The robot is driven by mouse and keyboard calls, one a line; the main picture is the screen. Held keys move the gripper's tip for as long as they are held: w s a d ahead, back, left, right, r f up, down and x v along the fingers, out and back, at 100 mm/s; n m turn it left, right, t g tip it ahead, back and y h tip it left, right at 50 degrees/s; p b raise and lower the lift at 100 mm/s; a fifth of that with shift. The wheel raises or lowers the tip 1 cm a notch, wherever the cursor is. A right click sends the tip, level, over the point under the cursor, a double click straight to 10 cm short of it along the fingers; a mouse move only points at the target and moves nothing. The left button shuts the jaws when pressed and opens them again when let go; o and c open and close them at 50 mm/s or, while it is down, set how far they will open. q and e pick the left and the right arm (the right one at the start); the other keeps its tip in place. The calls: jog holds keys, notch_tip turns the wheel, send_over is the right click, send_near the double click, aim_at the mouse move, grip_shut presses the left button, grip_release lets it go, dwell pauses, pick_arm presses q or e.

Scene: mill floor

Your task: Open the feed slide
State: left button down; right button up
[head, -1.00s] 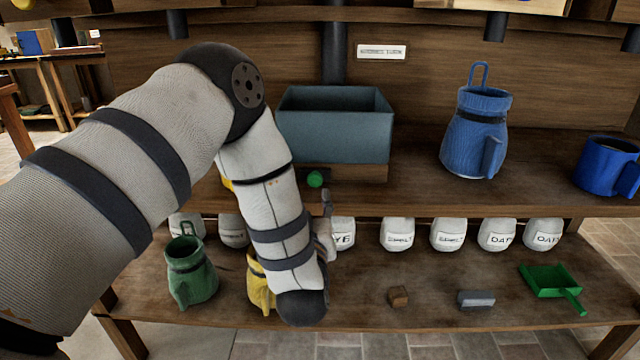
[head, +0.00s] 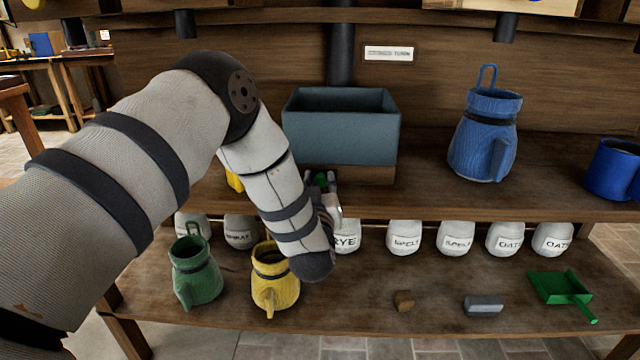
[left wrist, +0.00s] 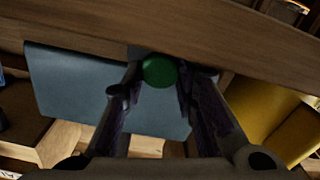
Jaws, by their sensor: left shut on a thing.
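The feed slide shows as a green round knob (head: 321,178) at the front under the blue-grey hopper box (head: 340,138) on the upper shelf. In the left wrist view the green knob (left wrist: 160,71) sits between the fingertips. My left gripper (head: 322,181) reaches up to it from the front and is shut on it, with one finger on each side. The left wrist view shows the two fingers (left wrist: 158,85) from behind. The slide plate behind the knob is mostly hidden by the gripper. My right gripper is not in view.
A blue jug (head: 484,135) and a blue mug (head: 612,170) stand to the right on the upper shelf.

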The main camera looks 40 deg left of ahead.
pick_arm(q)
jog(key=w+d, duration=0.1)
jog(key=d, duration=0.1)
jog(key=w+d, duration=0.1)
jog(key=d, duration=0.1)
jog(key=w+d, duration=0.1)
jog(key=d, duration=0.1)
jog(key=shift+w+b, duration=0.3)
jog(key=shift+w, duration=0.05)
jog(key=c, duration=1.5)
grip_release()
jog(key=shift+c, duration=0.2)
jog(key=v, duration=1.2)
jog(key=shift+s+a+f, duration=0.1)
jog(key=shift+s+f, duration=0.05)
